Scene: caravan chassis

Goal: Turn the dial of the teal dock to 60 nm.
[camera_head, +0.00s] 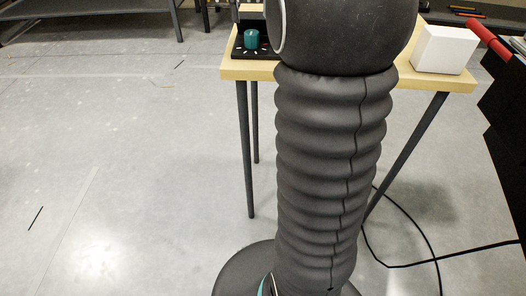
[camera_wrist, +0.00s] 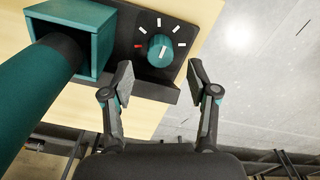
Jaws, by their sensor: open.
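The teal dial (camera_wrist: 158,50) is a round knob with a white line, on a black panel (camera_wrist: 122,48) in the wrist view. White marks and one red mark (camera_wrist: 138,46) fan around it; no numbers can be read. The line runs nearly upright in the picture. A teal open-fronted box (camera_wrist: 100,50), apparently the dock, stands left of the panel. My gripper (camera_wrist: 160,78) is open and empty, its fingertips just below the dial in the picture, apart from it. The dial also shows in the head view (camera_head: 251,39); the gripper is not clearly visible there.
A thick teal cylinder (camera_wrist: 35,95) with a dark end reaches into the box at the left. The pale wooden table (camera_head: 245,73) carries the panel and a white box (camera_head: 444,50) at the right. A black cable (camera_head: 410,262) lies on the floor.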

